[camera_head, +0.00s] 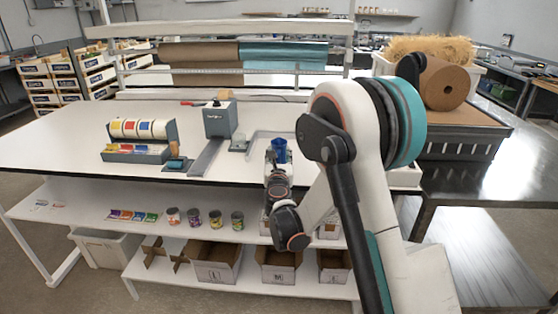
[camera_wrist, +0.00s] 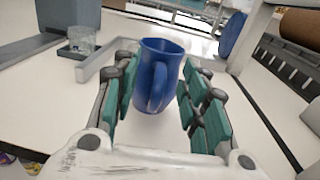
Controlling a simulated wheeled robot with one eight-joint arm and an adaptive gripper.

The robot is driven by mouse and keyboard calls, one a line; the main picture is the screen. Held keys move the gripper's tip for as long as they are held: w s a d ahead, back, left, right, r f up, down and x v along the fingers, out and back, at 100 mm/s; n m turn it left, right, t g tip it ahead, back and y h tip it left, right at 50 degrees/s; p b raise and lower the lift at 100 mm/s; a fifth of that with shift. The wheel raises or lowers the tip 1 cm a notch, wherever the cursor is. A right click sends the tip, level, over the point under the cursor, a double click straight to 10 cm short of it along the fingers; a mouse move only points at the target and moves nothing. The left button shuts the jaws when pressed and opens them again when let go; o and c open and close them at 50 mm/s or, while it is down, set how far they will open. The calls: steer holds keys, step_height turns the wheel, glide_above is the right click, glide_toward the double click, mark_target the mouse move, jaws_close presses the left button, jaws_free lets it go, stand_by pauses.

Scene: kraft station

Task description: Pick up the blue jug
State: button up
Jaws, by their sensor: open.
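The blue jug (camera_wrist: 157,75) stands upright on the white table, its handle turned towards the wrist camera. In the head view the blue jug (camera_head: 280,149) shows only in its upper part, behind my gripper near the table's front edge. My gripper (camera_wrist: 155,95) is open, with its green-padded fingers on either side of the jug. White table shows between the jug and the left pads; the right pads are very close to the jug, and I cannot tell if they touch. In the head view my gripper (camera_head: 277,170) is small and partly hides the jug.
A grey box-shaped device (camera_head: 220,118) and a small glass dish (camera_wrist: 78,42) stand left of the jug. A grey angled bracket (camera_wrist: 108,60) lies just behind it. A tape dispenser (camera_head: 140,140) is further left. The white tabletop (camera_head: 70,140) is clear at far left.

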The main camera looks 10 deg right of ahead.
steer(key=shift+w+d, duration=0.15)
steer(key=shift+w, duration=0.35)
jaws_close()
steer(key=shift+r, duration=0.2)
